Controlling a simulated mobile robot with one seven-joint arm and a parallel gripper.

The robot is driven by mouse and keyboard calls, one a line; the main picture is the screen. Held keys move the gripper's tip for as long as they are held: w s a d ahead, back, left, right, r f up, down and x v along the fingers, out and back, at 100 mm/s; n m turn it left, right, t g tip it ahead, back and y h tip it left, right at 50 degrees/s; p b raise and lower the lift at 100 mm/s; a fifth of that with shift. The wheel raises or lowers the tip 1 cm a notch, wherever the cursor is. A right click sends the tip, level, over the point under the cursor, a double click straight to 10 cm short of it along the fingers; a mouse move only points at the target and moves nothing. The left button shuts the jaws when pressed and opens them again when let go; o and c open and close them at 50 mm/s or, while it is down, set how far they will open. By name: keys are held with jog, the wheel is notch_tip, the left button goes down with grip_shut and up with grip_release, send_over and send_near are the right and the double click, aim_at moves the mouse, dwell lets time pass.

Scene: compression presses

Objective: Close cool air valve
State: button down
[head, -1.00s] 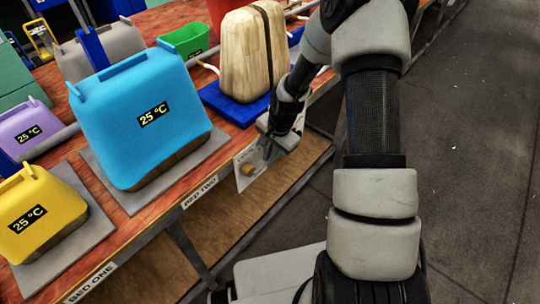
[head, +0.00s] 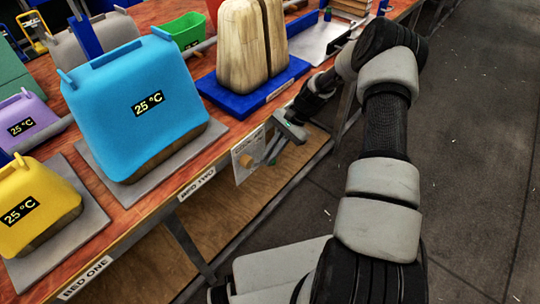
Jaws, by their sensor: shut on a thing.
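The valve sits on a pale plate (head: 238,168) fixed to the table's front edge, right of the bed two label. A round tan knob (head: 246,160) shows on the plate. My gripper (head: 270,152) reaches in from the right, just beside the knob, and is shut on the valve's handle. The fingers hide most of the handle, so its exact angle cannot be told. Any writing on the plate is too small to read.
A blue press block (head: 135,110) showing 25 °C stands on bed two. A split wooden block (head: 243,45) stands on a blue base (head: 218,98) above the valve. A yellow block (head: 38,205) is at left. The floor (head: 470,150) at right is clear.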

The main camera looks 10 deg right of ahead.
jog(key=shift+f, duration=0.15)
dwell(0.3)
jog(key=c, duration=1.8)
grip_release()
jog(key=shift+c, duration=0.2)
jog(key=p+v, duration=0.1)
jog(key=v, duration=1.6)
jog(key=shift+w+d+p, duration=0.2)
jog(key=shift+d+p, duration=0.1)
jog(key=shift+d, duration=0.05)
